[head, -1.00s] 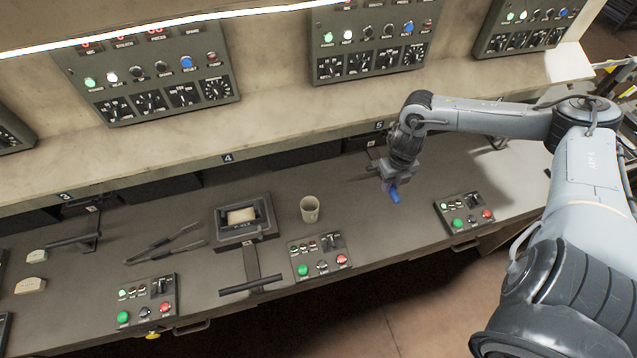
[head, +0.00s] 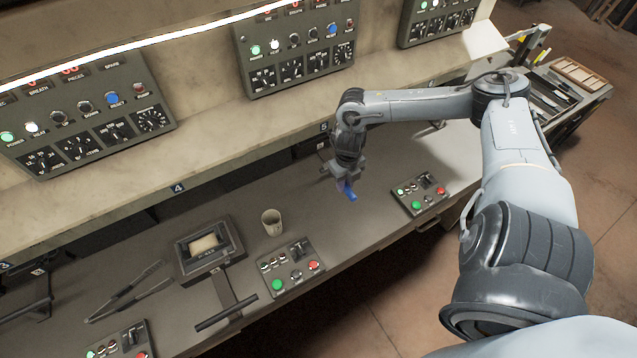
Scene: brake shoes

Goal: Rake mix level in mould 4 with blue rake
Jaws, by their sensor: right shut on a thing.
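Mould 4 (head: 184,262) is a dark square frame on the bench below the number 4 label, with a long handle towards the front edge. The pale mix (head: 204,243) shows inside it. My right gripper (head: 343,183) is shut on the blue rake (head: 349,194), held over the bench to the right of the mould and the cup. Only a short blue part of the rake shows, and the fingers are small and partly hidden. My left gripper is not in view.
A pale cup (head: 271,222) stands between the mould and the rake. Dark tongs (head: 128,297) lie left of the mould. Button boxes (head: 289,266) and (head: 421,193) sit along the bench front. Bare bench lies around the rake.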

